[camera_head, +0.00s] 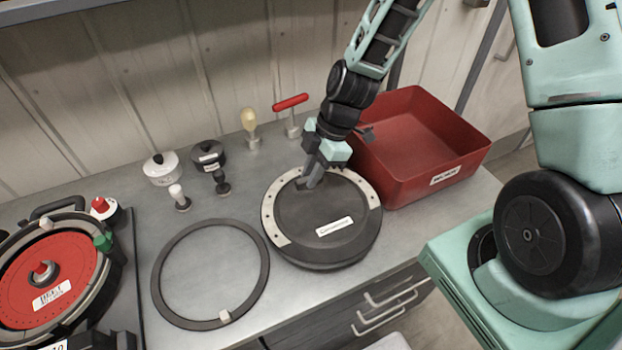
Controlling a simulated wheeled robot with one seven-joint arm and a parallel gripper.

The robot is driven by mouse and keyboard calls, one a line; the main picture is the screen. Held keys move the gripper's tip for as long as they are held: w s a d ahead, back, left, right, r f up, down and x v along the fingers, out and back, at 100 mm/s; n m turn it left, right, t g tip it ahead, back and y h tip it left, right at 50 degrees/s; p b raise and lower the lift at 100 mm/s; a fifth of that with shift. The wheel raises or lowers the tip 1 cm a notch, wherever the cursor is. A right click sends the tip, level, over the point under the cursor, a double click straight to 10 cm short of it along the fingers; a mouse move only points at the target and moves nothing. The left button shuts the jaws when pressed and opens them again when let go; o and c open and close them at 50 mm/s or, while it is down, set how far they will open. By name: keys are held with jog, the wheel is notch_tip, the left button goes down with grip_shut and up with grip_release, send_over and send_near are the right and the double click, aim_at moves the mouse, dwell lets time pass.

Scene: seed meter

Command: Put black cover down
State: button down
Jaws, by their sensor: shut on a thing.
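The black cover (335,210) is a large round dark disc with a pale partial ring (272,208) along its left and upper edge and a white label on its face. It is at the middle right of the grey worktop, flat and very low. I cannot tell whether its underside touches the top. My gripper (311,182) is over the cover's upper left part, pointing down, shut on the cover's handle, which is mostly hidden by the fingers.
A red bin (420,140) stands right behind the cover. A dark flat ring (158,285) lies to its left. The seed meter with a red disc (75,265) is at far left. Small knobs, a red T-handle (291,103) and a yellow-topped tool (249,122) stand behind.

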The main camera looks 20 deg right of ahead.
jog(key=shift+f, duration=1.55)
jog(key=shift+f, duration=0.1)
jog(key=c, duration=1.4)
grip_release()
jog(key=shift+o, duration=0.2)
jog(key=shift+r+p, duration=0.2)
jog(key=shift+p, duration=0.15)
jog(key=b+v, duration=0.3)
jog(key=v, duration=0.9)
jog(key=s+a+r+m+h, duration=0.2)
jog(key=s+a+m, duration=0.3)
jog(key=s, duration=0.5)
jog(key=s+a+r+m+h, duration=0.1)
jog(key=s+a+r+m, duration=0.4)
jog(key=s, duration=0.4)
jog(key=shift+s+a+r+h, duration=0.2)
jog(key=shift+s+a+h, duration=0.2)
jog(key=shift+a, duration=0.3)
